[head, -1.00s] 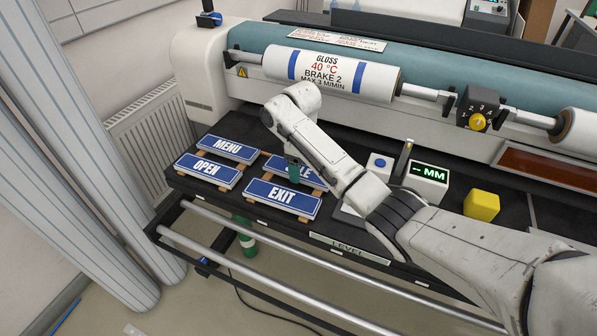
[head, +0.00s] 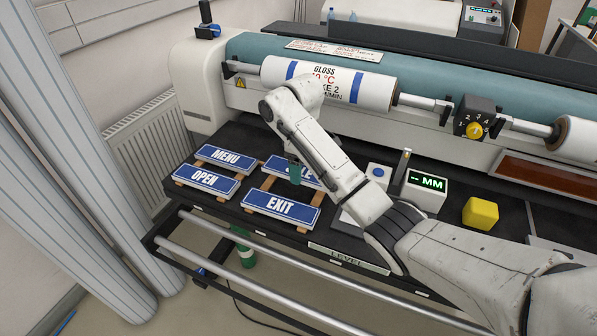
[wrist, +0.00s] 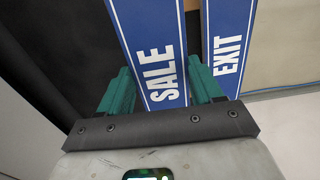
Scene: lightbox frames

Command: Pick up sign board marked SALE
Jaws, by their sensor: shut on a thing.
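The blue SALE sign board (head: 275,165) with white letters is at the back right of the group of signs on the black bench. My gripper (head: 294,173) has its teal fingers on it and hides part of its lettering in the head view. In the wrist view, the SALE board (wrist: 153,52) lies between the two teal fingers of my gripper (wrist: 158,68), which is shut on it. A gap with wooden strips shows between it and the EXIT sign. It looks slightly raised off the strips.
The EXIT sign (head: 281,207) lies just in front, close to the right finger in the wrist view. The MENU sign (head: 226,157) and OPEN sign (head: 206,180) lie to the left. A white GLOSS roll (head: 328,83) is behind my arm. A yellow block (head: 480,213) sits at right.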

